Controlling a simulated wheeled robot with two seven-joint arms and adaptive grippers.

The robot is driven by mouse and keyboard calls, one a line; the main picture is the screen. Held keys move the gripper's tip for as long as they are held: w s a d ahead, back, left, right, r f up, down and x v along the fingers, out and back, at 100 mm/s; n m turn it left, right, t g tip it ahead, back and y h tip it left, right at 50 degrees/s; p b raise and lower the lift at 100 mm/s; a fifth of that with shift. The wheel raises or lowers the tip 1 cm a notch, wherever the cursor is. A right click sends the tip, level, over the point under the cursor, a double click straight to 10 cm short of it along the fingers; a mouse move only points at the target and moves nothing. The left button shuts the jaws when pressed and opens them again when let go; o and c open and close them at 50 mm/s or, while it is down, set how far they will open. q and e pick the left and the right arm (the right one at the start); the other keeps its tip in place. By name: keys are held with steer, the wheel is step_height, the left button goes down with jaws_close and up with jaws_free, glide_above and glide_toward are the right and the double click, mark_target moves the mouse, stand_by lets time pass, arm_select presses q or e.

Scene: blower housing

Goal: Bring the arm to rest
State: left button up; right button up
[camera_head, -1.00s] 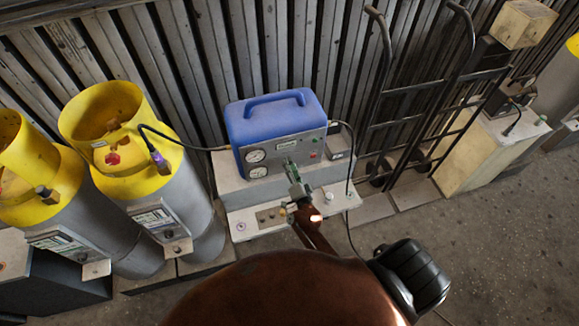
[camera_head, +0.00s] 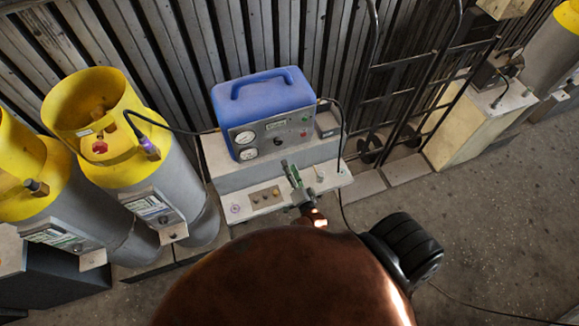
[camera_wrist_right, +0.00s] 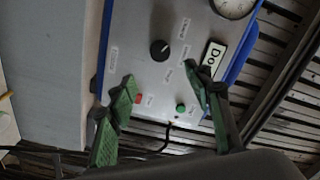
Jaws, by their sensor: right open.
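My right gripper (camera_head: 288,168) has green fingers and is in front of the blue-topped machine (camera_head: 264,104), over its grey lower ledge (camera_head: 262,200). In the right wrist view the two green fingertips (camera_wrist_right: 160,88) are spread apart with nothing between them. Behind them is the machine's grey front panel (camera_wrist_right: 135,35), with a black knob, a red button and a green button. The fingers appear apart from the panel, though the exact gap is hard to judge. My copper-coloured body hides most of the right arm. My left gripper is not in view.
Two grey cylinders with yellow collars (camera_head: 92,120) stand left, with a black hose running to the machine. A black hand truck (camera_head: 410,100) and a cream cabinet (camera_head: 470,130) stand right. A corrugated wall is behind. Open floor (camera_head: 500,230) lies at front right.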

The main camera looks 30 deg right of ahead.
steer(key=shift+f, duration=0.1)
steer(key=s+a+f+n+g+y+b, duration=0.25)
steer(key=s+f, duration=0.25)
steer(key=f, duration=0.7)
steer(key=s+a+f+n+g+y+b, duration=0.1)
steer(key=s+f+n+g+b, duration=0.4)
steer(key=f, duration=0.8)
steer(key=s+a+f+n+y+b, duration=0.15)
steer(key=s+f, duration=0.45)
steer(key=f, duration=0.6)
arm_select(q)
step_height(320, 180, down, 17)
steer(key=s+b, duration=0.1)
steer(key=b, duration=0.7)
arm_select(e)
steer(key=s+d+f+n+g, duration=0.1)
steer(key=s+f+n+g, duration=0.1)
steer(key=s+f, duration=0.5)
steer(key=s+d+f+n+g, duration=0.1)
steer(key=s+f+g, duration=0.3)
steer(key=s, duration=0.9)
steer(key=s+d+f+n+g, duration=0.1)
steer(key=s+f+n+g, duration=0.2)
steer(key=s+f, duration=0.7)
steer(key=shift+s+d+f+n+h, duration=0.3)
steer(key=shift+n+h, duration=0.1)
steer(key=shift+n, duration=0.2)
